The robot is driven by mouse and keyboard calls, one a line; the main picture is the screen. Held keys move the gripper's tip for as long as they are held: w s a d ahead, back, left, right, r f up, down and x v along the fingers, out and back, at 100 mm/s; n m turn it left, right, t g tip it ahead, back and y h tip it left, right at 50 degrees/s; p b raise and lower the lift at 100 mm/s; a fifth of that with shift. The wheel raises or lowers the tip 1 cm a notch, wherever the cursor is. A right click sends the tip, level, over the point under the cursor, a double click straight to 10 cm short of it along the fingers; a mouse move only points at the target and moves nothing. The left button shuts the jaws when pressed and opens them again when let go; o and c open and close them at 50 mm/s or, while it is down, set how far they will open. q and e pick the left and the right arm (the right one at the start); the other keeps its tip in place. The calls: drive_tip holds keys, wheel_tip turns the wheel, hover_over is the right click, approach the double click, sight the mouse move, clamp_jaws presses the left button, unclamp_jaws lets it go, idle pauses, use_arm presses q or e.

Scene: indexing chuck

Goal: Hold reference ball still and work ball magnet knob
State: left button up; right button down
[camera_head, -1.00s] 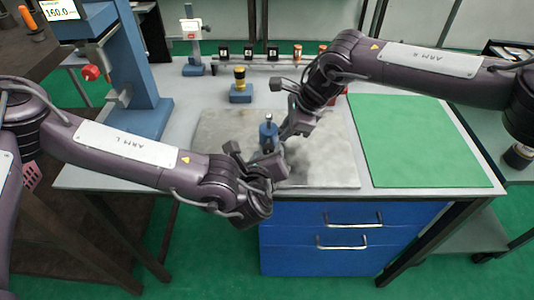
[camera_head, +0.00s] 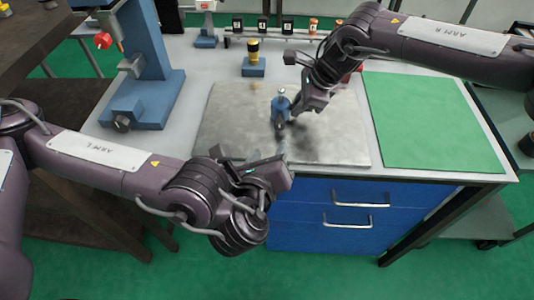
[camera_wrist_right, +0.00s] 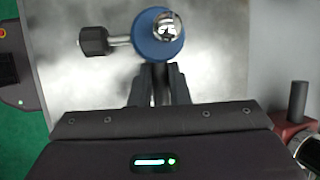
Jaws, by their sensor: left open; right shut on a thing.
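The reference ball (camera_head: 281,91) is a shiny chrome ball on a blue body (camera_head: 281,106), upright on the grey metal plate (camera_head: 229,119). In the right wrist view the chrome ball (camera_wrist_right: 167,27) shows from above. The black magnet knob (camera_wrist_right: 94,41) sticks out to the left on a metal stem. My right gripper (camera_wrist_right: 159,72) is shut on the reference ball's blue body from the side; the exact contact is partly hidden under the body. My left gripper (camera_head: 270,171) is open and empty, in front of the plate and apart from the ball and knob.
A green mat (camera_head: 430,120) lies right of the plate. A blue stand (camera_head: 150,70) rises at the left. A small blue block with a yellow and black piece (camera_head: 253,58) stands behind the plate, before a rail with several small items. Blue drawers (camera_head: 330,215) sit below the front edge.

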use_arm(q)
drive_tip(key=shift+s+a+r, duration=0.1)
drive_tip(key=shift+s+r, duration=0.1)
drive_tip(key=shift+s, duration=0.15)
use_arm(e)
drive_tip(key=c, duration=1.3)
unclamp_jaws()
